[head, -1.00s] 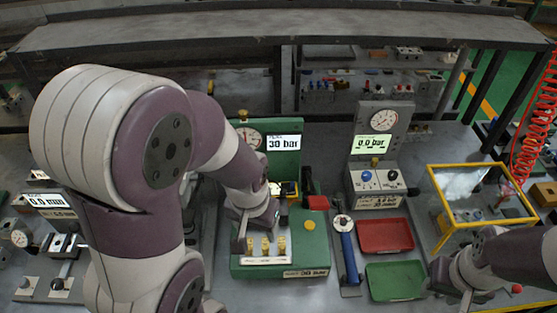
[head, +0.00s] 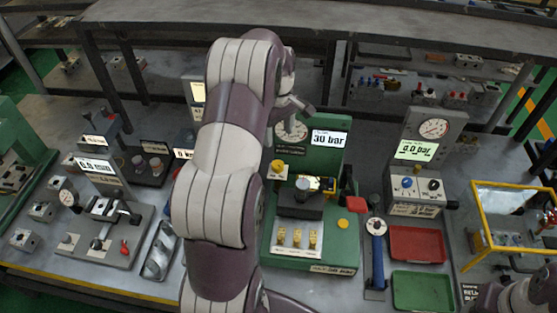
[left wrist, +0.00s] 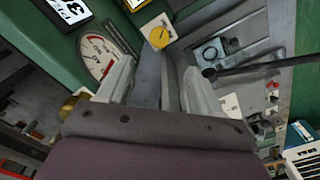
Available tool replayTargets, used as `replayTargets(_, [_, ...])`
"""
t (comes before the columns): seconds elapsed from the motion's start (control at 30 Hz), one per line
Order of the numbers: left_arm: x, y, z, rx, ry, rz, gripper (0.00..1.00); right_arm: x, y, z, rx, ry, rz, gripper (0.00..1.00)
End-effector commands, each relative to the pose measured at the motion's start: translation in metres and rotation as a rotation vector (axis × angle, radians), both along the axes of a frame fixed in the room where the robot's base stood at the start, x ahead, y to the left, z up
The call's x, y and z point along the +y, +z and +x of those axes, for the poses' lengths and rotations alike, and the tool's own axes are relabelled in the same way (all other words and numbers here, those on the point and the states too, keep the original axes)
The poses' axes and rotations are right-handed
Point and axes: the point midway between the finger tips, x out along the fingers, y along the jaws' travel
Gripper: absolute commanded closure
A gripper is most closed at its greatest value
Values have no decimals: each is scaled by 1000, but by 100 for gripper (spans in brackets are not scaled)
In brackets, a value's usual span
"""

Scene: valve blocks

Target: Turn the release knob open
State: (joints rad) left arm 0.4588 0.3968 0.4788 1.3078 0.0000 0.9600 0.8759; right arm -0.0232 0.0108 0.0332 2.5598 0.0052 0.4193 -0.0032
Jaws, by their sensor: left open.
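The green test block (head: 345,245) stands at the centre of the head view, with its display reading 30 bar (head: 328,138). A yellow knob on a white plate (head: 278,167) sits on its upright panel; I take it for the release knob, but its label is unreadable. In the left wrist view the yellow knob (left wrist: 159,37) shows beyond and between my fingertips, apart from them. My left gripper (head: 291,106) is open and empty, high in front of the panel's gauge (head: 291,131). My right arm shows at the bottom right; its jaws (head: 490,298) are unclear.
A grey valve unit (head: 415,187) reading 0.0 bar stands right of the green block. A blue-handled tool (head: 376,250), a red tray (head: 417,243) and a green tray (head: 422,290) lie in front. A yellow-framed box (head: 520,190) is at right.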

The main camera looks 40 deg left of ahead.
Motion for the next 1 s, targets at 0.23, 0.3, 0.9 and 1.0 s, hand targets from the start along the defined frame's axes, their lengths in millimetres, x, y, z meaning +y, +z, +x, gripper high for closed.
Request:
replayTargets(0.23, [-1, -50, -1, 6, 8, -3, 35, 0, -4, 0, 0, 0, 0, 57])
replayTargets(0.3, [-1, -68, -1, 5, 7, -2, 35, 0, 1, 0, 0, 0, 0, 57])
replayTargets(0.9, [-1, -124, 0, -1, 4, 1, 35, 0, 12, 0, 0, 0, 0, 57])
replayTargets(1.0, [-1, -124, 0, -1, 4, 1, 68, 0, 12, 0, 0, 0, 0, 57])
